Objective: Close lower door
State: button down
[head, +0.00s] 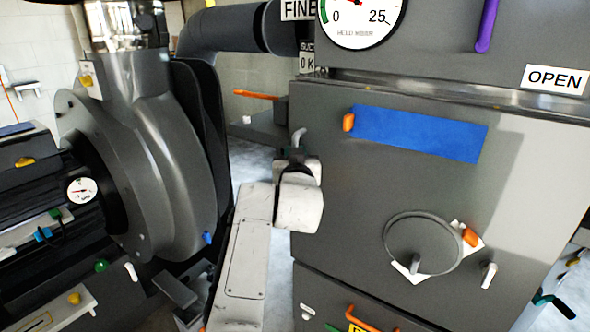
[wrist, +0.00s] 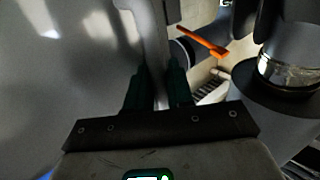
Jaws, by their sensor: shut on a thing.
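The large grey door (head: 370,215) of the cabinet faces me in the head view, with a blue strip and a round ring on its front. My gripper (head: 294,152) is at the door's upper left edge, beside a small light grey curved piece (head: 299,135). In the wrist view, the dark green fingers of my gripper (wrist: 156,90) are on either side of a thin upright grey edge (wrist: 153,45), which appears to be the door's edge. The fingers are shut on it. The fingertip contact is partly hidden in the head view. I cannot tell how far the door stands open.
A grey blower housing (head: 150,150) with a motor (head: 35,180) stands close on the left. An orange lever (head: 256,94) sticks out behind my gripper. The upper cabinet part (head: 440,45) with a gauge is above the door. A lower panel (head: 325,295) with an orange handle is below.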

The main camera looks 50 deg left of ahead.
jog(key=shift+w+a+f+b, duration=0.2)
jog(key=shift+w+a+b, duration=0.1)
jog(key=shift+a+b, duration=0.05)
jog(key=c, duration=1.4)
grip_release()
jog(key=shift+d+r, duration=0.1)
jog(key=shift+r, duration=0.05)
jog(key=shift+d, duration=0.1)
jog(key=shift+d+p, duration=0.45)
jog(key=shift+p, duration=0.15)
jog(key=p+v, duration=0.2)
jog(key=v, duration=0.8)
jog(key=shift+s+a, duration=0.3)
